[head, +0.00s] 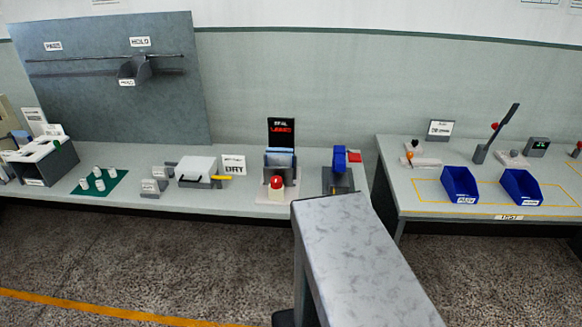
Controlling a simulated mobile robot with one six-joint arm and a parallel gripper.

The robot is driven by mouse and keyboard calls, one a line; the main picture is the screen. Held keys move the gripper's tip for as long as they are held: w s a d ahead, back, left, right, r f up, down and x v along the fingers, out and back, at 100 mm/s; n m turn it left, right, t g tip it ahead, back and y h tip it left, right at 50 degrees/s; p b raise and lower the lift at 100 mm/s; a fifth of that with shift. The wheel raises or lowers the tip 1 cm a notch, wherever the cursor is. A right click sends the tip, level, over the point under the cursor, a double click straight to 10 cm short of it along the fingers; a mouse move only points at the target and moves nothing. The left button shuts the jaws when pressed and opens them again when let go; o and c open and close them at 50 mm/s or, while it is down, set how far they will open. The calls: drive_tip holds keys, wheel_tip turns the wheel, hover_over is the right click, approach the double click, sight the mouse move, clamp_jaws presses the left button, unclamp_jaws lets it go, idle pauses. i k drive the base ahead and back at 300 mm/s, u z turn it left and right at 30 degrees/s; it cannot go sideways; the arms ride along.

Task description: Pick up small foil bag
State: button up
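No small foil bag can be made out for certain. Pale blue flat sheets or packets (280,159) stand in a grey holder (291,190) on the left bench, below a black sign with red lettering. I cannot tell whether they are foil bags. My gripper is not in view.
The left bench (225,201) also carries a red button (277,182), a white-topped box (196,168), a green mat (82,189) with white pieces and a blue device (340,160). The right bench (412,205) has two blue bins (459,186) (521,188). Floor shows at lower left.

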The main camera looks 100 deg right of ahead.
sight(283, 158)
drive_tip(key=u, duration=0.25)
drive_tip(key=k, duration=0.55)
drive_tip(key=z, duration=1.55)
drive_tip(key=i, duration=0.95)
drive_tip(key=z, duration=0.1)
drive_tip(key=k, duration=0.4)
drive_tip(key=z, duration=0.05)
